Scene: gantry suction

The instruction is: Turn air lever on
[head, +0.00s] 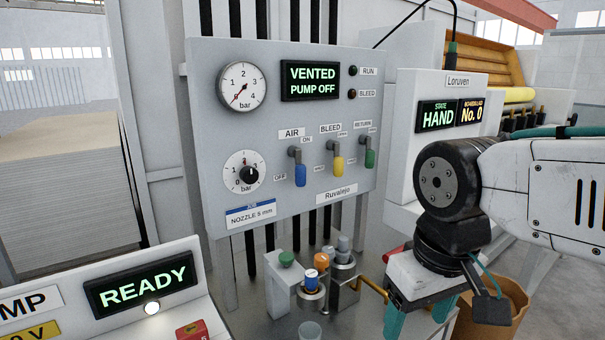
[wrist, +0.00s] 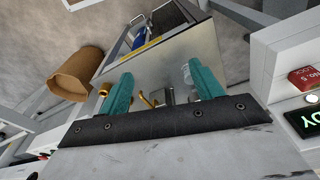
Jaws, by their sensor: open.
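The air lever (head: 300,174) has a blue handle and hangs downward under the AIR label on the grey panel (head: 225,150). An OFF mark is at its left and an ON mark above it to the right. My gripper (head: 420,318) is at the lower right, well apart from the lever and below it, pointing down. In the wrist view its two teal fingers (wrist: 157,76) are spread with nothing held between them. The air lever does not show in the wrist view.
A yellow bleed lever (head: 338,166) and a green return lever (head: 370,158) hang beside the air lever. The panel display (head: 311,80) reads VENTED, PUMP OFF. Small fittings with coloured caps (head: 320,260) stand below the panel. A brown bin (head: 510,298) is behind my gripper.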

